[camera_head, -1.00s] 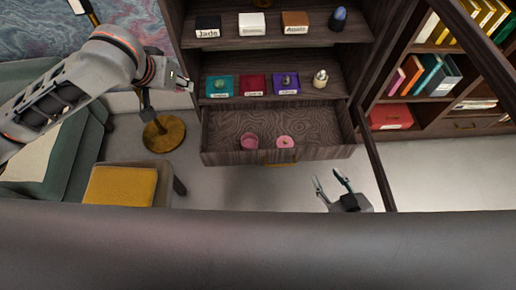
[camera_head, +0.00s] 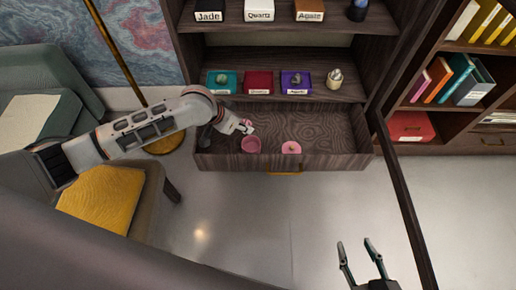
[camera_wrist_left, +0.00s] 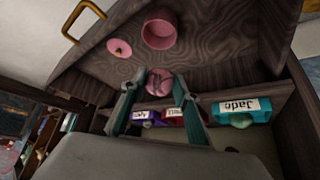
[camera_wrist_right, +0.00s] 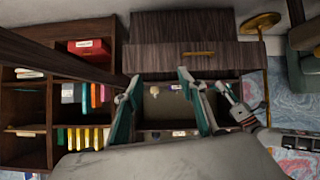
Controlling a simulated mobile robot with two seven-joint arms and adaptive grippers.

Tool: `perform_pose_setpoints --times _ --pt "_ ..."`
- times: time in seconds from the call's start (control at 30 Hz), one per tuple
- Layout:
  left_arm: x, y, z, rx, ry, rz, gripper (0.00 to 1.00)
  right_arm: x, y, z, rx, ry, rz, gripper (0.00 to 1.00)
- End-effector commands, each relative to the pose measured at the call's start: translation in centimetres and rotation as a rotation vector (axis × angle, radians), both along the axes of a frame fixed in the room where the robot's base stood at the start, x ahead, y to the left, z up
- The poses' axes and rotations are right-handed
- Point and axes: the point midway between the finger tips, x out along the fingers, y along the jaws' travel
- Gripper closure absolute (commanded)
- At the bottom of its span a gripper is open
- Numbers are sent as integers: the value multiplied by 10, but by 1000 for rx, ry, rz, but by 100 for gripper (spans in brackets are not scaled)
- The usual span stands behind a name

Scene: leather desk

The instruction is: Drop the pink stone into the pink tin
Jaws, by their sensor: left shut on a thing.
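The pink stone (camera_wrist_left: 160,80) is between the teal fingers of my left gripper (camera_head: 245,127), which is shut on it. In the head view, that gripper is over the left part of the open drawer, just behind the pink tin (camera_head: 250,145). The tin is round and open at the top; it also shows in the left wrist view (camera_wrist_left: 158,31), apart from the stone. A round pink lid with a small knob (camera_head: 291,148) lies to the right of the tin in the drawer. My right gripper (camera_head: 355,243) is open and empty, in front of the drawer and to its right.
The wooden drawer (camera_head: 240,161) is pulled out below a shelf with a teal box (camera_head: 222,88), a red box (camera_head: 258,88) and a purple box (camera_head: 296,90). A bookcase (camera_head: 459,140) stands right. A yellow-cushioned chair (camera_head: 103,195) stands left, under my left arm. The drawer's right half is mostly bare.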

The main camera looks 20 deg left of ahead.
Motion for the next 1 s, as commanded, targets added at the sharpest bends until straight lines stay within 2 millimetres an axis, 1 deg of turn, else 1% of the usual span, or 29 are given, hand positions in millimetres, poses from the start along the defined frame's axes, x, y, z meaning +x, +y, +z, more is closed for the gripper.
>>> perform_pose_setpoints --times 0.13,0.27,0.4,0.5,0.67,0.83,1.0 --pt "-1 0 -15 1 4 -4 93 1 7 -1 21 -3 0 60" --pt "-3 0 -33 -1 11 -4 93 3 17 1 59 -11 -2 60" --pt "-4 1 -51 0 12 -4 93 7 29 6 104 -25 -6 60" --pt "-3 1 -58 1 10 -4 93 10 35 10 133 -36 -10 60" --pt "-2 0 -63 -1 5 -3 93 14 42 18 164 -52 -15 60" --pt "1 0 -61 0 -2 -3 93 18 44 25 174 -66 -16 60" --pt "1 1 -60 0 -3 -3 93 19 44 27 175 -70 -16 60"
